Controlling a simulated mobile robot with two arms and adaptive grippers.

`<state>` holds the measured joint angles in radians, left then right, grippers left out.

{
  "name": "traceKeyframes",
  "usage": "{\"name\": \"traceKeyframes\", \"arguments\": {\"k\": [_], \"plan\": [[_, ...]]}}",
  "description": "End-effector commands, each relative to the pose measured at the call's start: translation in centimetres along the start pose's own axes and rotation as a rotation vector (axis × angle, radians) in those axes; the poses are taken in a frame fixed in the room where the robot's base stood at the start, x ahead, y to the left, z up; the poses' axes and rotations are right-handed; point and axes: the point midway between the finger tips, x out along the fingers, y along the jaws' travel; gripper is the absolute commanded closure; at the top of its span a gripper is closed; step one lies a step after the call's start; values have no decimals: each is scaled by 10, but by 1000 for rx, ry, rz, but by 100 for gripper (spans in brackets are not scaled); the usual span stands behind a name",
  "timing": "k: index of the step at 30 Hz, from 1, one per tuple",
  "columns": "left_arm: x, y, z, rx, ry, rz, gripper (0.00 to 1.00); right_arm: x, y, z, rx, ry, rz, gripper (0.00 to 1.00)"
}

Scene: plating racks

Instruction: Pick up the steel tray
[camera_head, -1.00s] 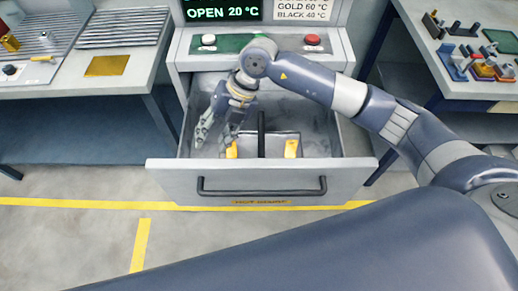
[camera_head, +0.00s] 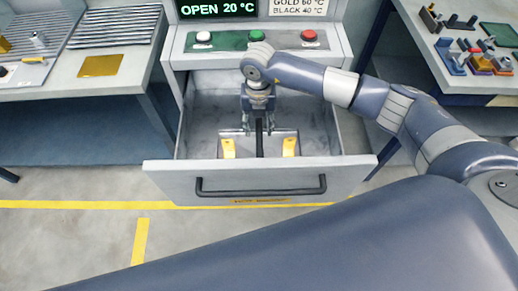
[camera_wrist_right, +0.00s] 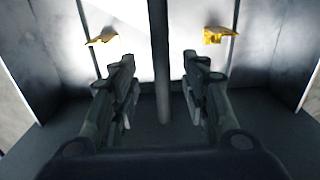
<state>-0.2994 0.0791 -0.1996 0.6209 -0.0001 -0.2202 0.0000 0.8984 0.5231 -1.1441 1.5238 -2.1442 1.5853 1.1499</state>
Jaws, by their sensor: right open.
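The steel tray (camera_head: 273,147) lies in the open drawer, with a yellow piece (camera_head: 229,148) on the left and another yellow piece (camera_head: 289,147) on the right. A dark upright handle (camera_head: 259,142) stands at its middle. My right gripper (camera_head: 258,128) points down into the drawer over the handle. In the right wrist view, its two fingers (camera_wrist_right: 160,62) are apart, with the dark handle bar (camera_wrist_right: 161,40) between them and a gap on each side. Pale tray metal (camera_wrist_right: 190,22) shows beyond them. My left gripper is not in view.
The drawer (camera_head: 160,172) has raised walls around the tray and a dark front handle (camera_head: 262,193). A control panel (camera_head: 233,41) with several buttons sits above it. A bench with a gold plate (camera_head: 100,66) stands left; another bench with small parts (camera_head: 480,62) stands right.

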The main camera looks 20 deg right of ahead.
Motion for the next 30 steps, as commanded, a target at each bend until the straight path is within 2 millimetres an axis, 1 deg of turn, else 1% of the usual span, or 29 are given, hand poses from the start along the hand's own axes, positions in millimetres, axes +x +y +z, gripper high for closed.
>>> {"name": "traceKeyframes", "arguments": {"k": [1, 2, 3, 6, 9, 15, 16, 17, 18, 21, 30], "plan": [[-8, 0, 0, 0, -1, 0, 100, 6, -2, -2, 2, 7, -3, 58], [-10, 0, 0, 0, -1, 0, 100, 11, -2, -2, 2, 6, -3, 58], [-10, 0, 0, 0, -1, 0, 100, 18, -2, -2, 1, 6, -3, 58], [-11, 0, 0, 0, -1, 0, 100, 30, -2, -1, 1, 4, -1, 58], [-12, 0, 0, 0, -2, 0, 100, 36, -2, -1, 0, 3, -1, 58], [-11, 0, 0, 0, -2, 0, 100, 37, -2, -1, 0, 2, 0, 58], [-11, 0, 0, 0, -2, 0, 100, 37, -2, -1, 0, 2, 0, 63], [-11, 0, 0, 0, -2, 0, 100, 37, -2, -1, 0, 2, 0, 70], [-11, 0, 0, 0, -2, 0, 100, 37, -2, -1, 0, 2, 0, 79], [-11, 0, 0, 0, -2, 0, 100, 36, -2, -1, 0, 2, 0, 100], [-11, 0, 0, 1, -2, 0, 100, 35, -1, 0, 0, -1, 2, 100]]}}
